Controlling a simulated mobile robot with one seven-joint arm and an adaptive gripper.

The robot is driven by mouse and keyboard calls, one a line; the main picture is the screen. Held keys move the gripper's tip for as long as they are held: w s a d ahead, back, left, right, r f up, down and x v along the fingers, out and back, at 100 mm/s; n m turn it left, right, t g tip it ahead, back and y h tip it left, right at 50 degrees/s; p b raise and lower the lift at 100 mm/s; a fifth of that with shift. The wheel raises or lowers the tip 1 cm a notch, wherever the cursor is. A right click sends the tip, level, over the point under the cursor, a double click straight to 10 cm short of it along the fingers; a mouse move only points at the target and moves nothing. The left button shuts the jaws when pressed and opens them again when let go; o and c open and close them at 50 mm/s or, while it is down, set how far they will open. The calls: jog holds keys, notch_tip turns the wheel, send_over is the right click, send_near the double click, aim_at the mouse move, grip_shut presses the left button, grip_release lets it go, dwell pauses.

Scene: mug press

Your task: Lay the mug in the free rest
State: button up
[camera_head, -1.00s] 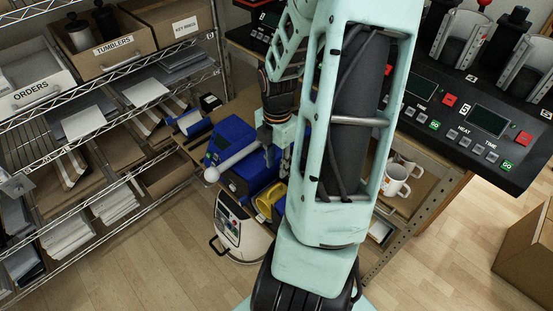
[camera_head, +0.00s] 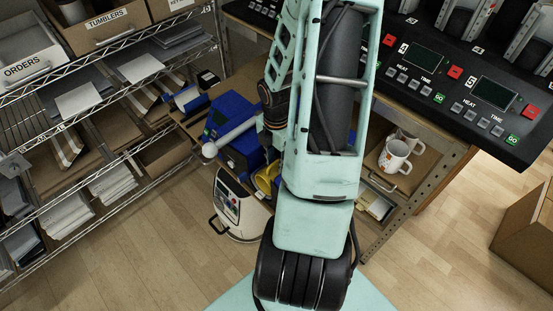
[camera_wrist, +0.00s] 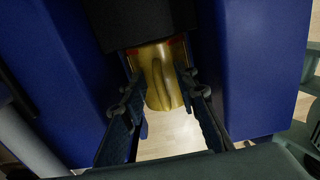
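A yellow mug (camera_head: 266,180) shows in the head view at the front of the blue press (camera_head: 238,158), partly hidden by my arm. In the wrist view the yellow-gold mug (camera_wrist: 160,75) sits between blue side walls (camera_wrist: 262,65), below a dark block, with a ridge like a handle facing me. My gripper (camera_wrist: 160,85) has its two dark fingers spread, one on each side of the mug. I cannot tell whether the fingertips touch it. In the head view my arm hides the gripper. I cannot make out the free rest.
White mugs (camera_head: 395,155) stand on a lower shelf at the right. A white machine (camera_head: 238,210) is on the floor below the press. A wire rack (camera_head: 95,135) stands at the left, and a control panel (camera_head: 465,90) at upper right. Open floor lies in front.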

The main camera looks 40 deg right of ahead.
grip_shut()
jog(key=shift+r+p, duration=0.25)
jog(key=shift+p, duration=0.1)
dwell(0.4)
jog(key=shift+a, duration=0.1)
jog(key=s+a+b, duration=0.1)
jog(key=a+b, duration=0.1)
jog(key=a, duration=1.1)
jog(key=shift+a, duration=0.15)
dwell(1.7)
jog(key=shift+r, duration=0.15)
notch_tip(320, 180, up, 5)
jog(key=p, duration=0.5)
dwell(0.4)
